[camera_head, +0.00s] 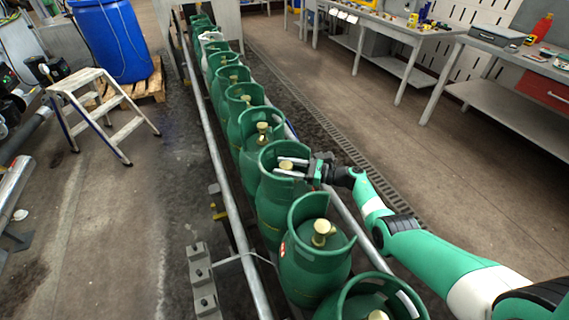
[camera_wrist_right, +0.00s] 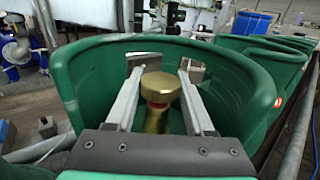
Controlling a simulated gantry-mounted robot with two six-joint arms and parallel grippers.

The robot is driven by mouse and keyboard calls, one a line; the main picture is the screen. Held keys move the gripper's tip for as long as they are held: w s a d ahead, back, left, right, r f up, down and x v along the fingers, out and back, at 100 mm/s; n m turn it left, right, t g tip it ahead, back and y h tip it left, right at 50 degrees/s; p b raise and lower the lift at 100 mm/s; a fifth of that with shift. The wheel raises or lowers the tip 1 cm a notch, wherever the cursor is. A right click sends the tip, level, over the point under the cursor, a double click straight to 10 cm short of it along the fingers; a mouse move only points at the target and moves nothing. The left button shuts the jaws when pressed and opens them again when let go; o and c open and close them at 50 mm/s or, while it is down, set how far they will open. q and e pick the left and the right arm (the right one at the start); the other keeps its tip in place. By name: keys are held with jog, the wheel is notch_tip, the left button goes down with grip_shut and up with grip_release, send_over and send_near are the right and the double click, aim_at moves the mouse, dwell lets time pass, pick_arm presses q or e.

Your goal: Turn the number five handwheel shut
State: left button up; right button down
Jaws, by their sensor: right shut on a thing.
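A row of green gas cylinders stands on the conveyor, each with a brass handwheel inside an open collar. My right gripper (camera_head: 289,168) reaches from the right into the collar of the third cylinder from the front (camera_head: 276,203). Its fingers lie on both sides of that cylinder's brass handwheel (camera_wrist_right: 160,87) and are shut on it. The handwheel also shows in the head view (camera_head: 286,164), partly covered by the fingers. I cannot read a number on it. The brass valve stem (camera_wrist_right: 156,119) shows below the wheel. My left gripper is not in view.
A nearer cylinder (camera_head: 314,265) and another at the bottom edge (camera_head: 352,303) stand in front, with more behind. Conveyor rails (camera_head: 226,190) run along both sides. A step stool (camera_head: 112,115), a blue drum (camera_head: 112,40) and workbenches (camera_head: 505,97) stand farther off.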

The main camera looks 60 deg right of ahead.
jog(key=shift+r+m+h, duration=0.15)
jog(key=shift+m+h, duration=0.15)
jog(key=shift+h, duration=0.2)
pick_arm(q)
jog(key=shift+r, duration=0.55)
pick_arm(e)
jog(key=c, duration=0.6)
grip_release()
jog(key=shift+o, duration=0.2)
jog(key=shift+s+d, duration=0.1)
jog(key=shift+s, duration=0.25)
pick_arm(q)
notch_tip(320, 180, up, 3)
jog(key=p, duration=0.2)
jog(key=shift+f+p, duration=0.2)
jog(key=shift+p, duration=0.15)
pick_arm(e)
jog(key=s+d, duration=0.2)
jog(key=s, duration=0.8)
jog(key=shift+s, duration=0.4)
